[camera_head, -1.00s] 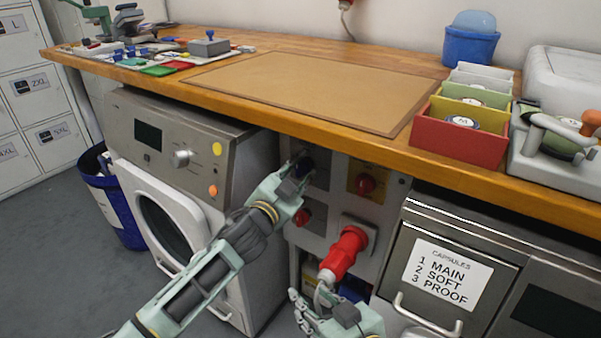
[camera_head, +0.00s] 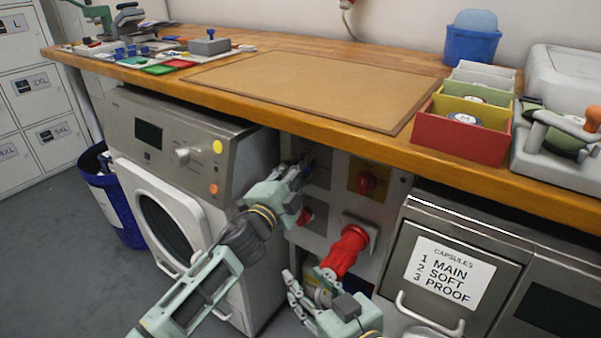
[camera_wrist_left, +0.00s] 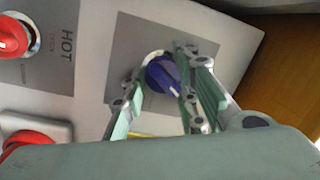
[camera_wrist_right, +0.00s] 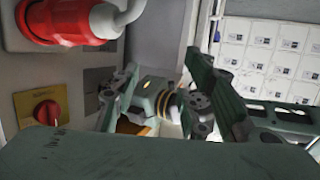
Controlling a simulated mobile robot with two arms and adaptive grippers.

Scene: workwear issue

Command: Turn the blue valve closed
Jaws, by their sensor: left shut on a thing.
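The blue valve (camera_wrist_left: 160,74) is a small dark blue knob on a round silver base on a grey panel, seen in the left wrist view. My left gripper (camera_wrist_left: 161,88) is shut on it, with one finger on each side of the knob. In the head view my left gripper (camera_head: 306,172) reaches the panel under the worktop and mostly hides the valve. My right gripper (camera_head: 308,282) is open and empty, low in front of the panel beside the red plug. Its spread fingers (camera_wrist_right: 165,88) also show in the right wrist view.
A red knob on a yellow plate (camera_head: 367,182), a lower red knob (camera_head: 305,216) and a red plug (camera_head: 346,251) are on the same panel. A washing machine (camera_head: 180,205) stands left, a steel unit (camera_head: 455,265) right. The wooden worktop edge (camera_head: 330,135) overhangs the panel.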

